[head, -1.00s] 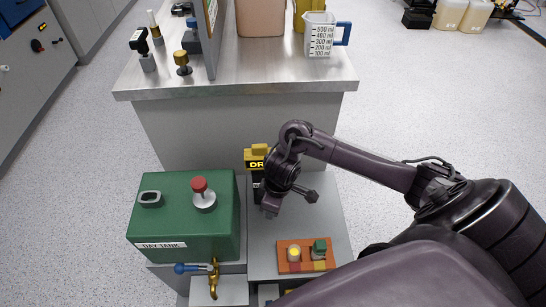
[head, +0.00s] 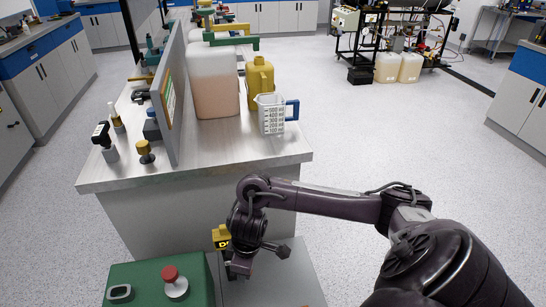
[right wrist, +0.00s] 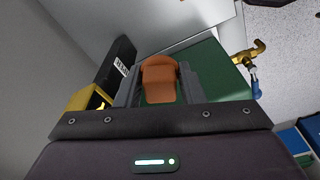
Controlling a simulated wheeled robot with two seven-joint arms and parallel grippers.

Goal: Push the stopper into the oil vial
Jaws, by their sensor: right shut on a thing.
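My right gripper (head: 240,268) points down over the grey stand beside the green tank in the head view. In the right wrist view the gripper (right wrist: 158,82) is shut on an orange-brown piece (right wrist: 159,78), which sits between its two grey fingers. The piece has a rounded wider top; I cannot tell for sure whether it is the stopper. In the head view the piece is hidden or too small to make out. No oil vial can be made out in either view now. My left gripper is not in view.
A green tank (head: 140,283) with a red knob (head: 172,274) stands left of the gripper. A yellow-and-black container (head: 221,239) is close behind it. The metal bench (head: 205,160) beyond holds a measuring jug (head: 271,113) and jerrycans. A brass tap (right wrist: 248,53) shows in the wrist view.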

